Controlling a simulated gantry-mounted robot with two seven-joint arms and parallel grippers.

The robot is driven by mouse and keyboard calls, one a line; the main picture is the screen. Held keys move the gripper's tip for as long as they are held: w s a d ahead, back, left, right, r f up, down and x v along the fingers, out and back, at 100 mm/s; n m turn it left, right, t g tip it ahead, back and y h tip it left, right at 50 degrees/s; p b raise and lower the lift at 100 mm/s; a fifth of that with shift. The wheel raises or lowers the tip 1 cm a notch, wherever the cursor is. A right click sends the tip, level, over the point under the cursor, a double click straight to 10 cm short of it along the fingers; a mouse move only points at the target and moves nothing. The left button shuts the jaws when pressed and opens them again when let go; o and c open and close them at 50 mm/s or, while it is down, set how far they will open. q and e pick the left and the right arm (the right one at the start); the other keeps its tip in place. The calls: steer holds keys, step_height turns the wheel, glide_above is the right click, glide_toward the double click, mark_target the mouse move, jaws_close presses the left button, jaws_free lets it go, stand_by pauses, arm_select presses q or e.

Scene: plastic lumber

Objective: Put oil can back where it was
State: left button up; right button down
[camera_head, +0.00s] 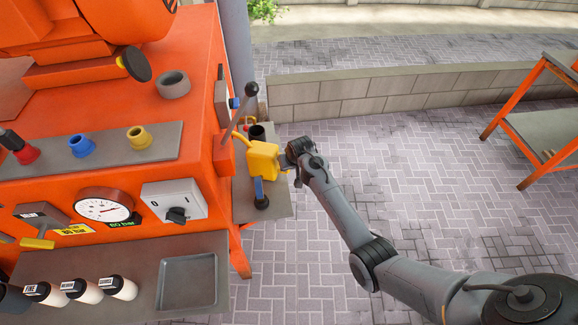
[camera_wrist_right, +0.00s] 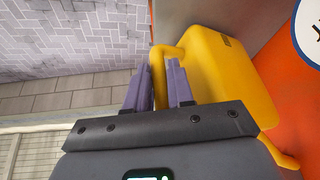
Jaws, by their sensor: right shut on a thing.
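The yellow oil can (camera_head: 263,160) is over the grey side shelf (camera_head: 280,206) at the right side of the orange machine. I cannot tell whether its base touches the shelf. My right gripper (camera_head: 283,164) reaches it from the right. In the right wrist view, my right gripper's fingers (camera_wrist_right: 158,85) are shut around the yellow handle of the oil can (camera_wrist_right: 222,72). My left gripper is not in view.
A dark cup (camera_head: 257,132) stands behind the can, and a blue-handled item with a black base (camera_head: 261,202) stands in front. A lever (camera_head: 240,103) rises from the orange machine (camera_head: 180,115) close by. Open paving (camera_head: 400,170) lies to the right.

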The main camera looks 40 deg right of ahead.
steer(key=shift+w, duration=0.1)
steer(key=c, duration=1.3)
jaws_free()
steer(key=shift+f, duration=0.1)
steer(key=o, duration=0.3)
